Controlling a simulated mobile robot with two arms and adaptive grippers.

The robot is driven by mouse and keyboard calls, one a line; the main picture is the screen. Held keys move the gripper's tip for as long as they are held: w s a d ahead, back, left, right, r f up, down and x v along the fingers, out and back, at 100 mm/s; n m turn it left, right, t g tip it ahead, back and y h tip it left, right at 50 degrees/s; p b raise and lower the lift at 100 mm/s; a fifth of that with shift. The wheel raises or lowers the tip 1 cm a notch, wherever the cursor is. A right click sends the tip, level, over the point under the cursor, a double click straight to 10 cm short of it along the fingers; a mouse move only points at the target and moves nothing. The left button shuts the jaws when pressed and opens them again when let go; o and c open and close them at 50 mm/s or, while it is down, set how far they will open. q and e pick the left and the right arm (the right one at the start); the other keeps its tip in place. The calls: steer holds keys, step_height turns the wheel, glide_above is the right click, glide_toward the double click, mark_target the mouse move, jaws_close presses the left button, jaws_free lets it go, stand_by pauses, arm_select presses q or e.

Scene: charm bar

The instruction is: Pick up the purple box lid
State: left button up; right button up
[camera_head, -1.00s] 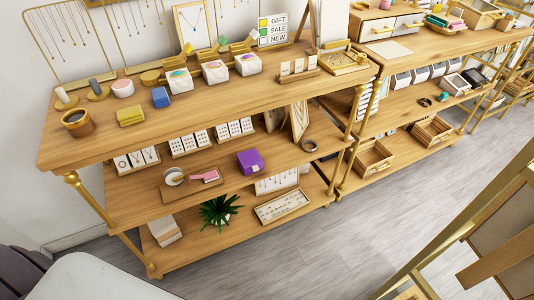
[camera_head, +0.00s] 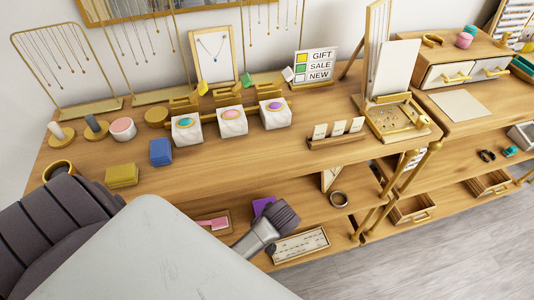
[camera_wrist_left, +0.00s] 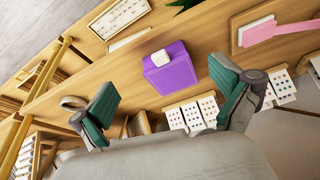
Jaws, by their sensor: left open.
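The purple box (camera_wrist_left: 171,72) stands on the middle shelf, with a small white piece (camera_wrist_left: 160,58) on its top face. I cannot make out a seam between box and lid. In the head view the purple box (camera_head: 261,206) is partly hidden behind my left gripper (camera_head: 272,226), which reaches down in front of the shelf. In the left wrist view my left gripper (camera_wrist_left: 161,78) is open and empty, its two green-padded fingers apart on either side of the box in the picture. No touch with the box shows. My right gripper is in neither view.
White earring cards (camera_wrist_left: 195,113) stand close to the box. A pink-handled item (camera_wrist_left: 272,29) lies on a small board on the same shelf. A dark ring (camera_head: 338,199) lies to the right. The tabletop (camera_head: 240,158) above overhangs the shelf.

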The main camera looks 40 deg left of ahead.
arm_select(q)
step_height(320, 180, up, 6)
steer(key=n, duration=0.2)
steer(key=shift+y, duration=0.3)
steer(key=x, duration=0.5)
steer(key=w+x, duration=0.1)
steer(key=x, duration=0.2)
steer(key=shift+a, duration=0.4)
steer(key=shift+w+a+f, duration=0.15)
steer(key=shift+w+f, duration=0.1)
steer(key=shift+f, duration=0.2)
steer(key=x, duration=0.4)
steer(key=shift+w+a+f+b, duration=0.1)
steer(key=shift+w+f+b, duration=0.1)
steer(key=shift+f+b, duration=0.15)
steer(key=shift+r, duration=0.1)
steer(key=c, duration=0.8)
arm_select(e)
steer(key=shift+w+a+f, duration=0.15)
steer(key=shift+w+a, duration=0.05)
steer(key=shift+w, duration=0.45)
arm_select(q)
steer(key=shift+r, duration=0.1)
